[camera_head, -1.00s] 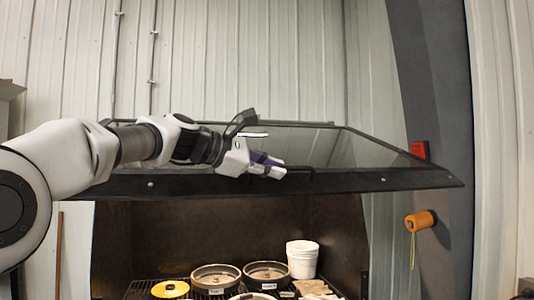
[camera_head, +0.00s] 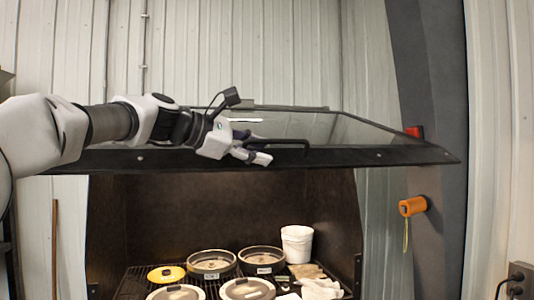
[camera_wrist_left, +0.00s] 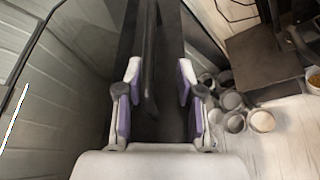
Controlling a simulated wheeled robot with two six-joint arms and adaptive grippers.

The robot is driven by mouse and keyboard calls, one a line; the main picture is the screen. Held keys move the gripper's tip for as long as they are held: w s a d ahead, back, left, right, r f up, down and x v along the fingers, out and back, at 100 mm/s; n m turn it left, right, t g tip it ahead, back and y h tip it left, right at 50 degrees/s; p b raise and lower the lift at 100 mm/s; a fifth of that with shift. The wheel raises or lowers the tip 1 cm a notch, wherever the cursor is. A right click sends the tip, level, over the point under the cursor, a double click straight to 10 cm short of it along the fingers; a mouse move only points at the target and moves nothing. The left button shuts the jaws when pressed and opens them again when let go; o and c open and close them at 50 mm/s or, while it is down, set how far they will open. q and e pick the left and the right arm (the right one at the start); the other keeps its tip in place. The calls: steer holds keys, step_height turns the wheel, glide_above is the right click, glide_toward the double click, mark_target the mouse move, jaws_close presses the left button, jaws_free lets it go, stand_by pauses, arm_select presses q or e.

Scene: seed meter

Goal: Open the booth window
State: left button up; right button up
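The booth window (camera_head: 400,156) is a black-framed glass panel, tilted up and out above the booth opening in the head view. A black bar handle (camera_head: 285,141) stands on its front frame. My left gripper (camera_head: 258,157) is at the front edge, just left of and below most of the handle. In the left wrist view my left gripper (camera_wrist_left: 158,82) is open, its purple-padded fingers apart. The dark handle bar (camera_wrist_left: 150,55) runs between them, with gaps on both sides; contact is not visible. My right gripper is not in view.
Inside the booth (camera_head: 135,215) are round pans (camera_head: 211,264), a white bucket (camera_head: 297,243), a yellow lid (camera_head: 166,274) and cloths. The space below the panel is open.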

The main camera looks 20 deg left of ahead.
arm_select(q)
steer(key=v, duration=0.5)
steer(key=shift+s+a, duration=0.1)
steer(key=shift+s, duration=0.05)
steer(key=b+v, duration=0.6)
steer(key=v, duration=0.3)
steer(key=shift+b, duration=0.35)
stand_by(0.5)
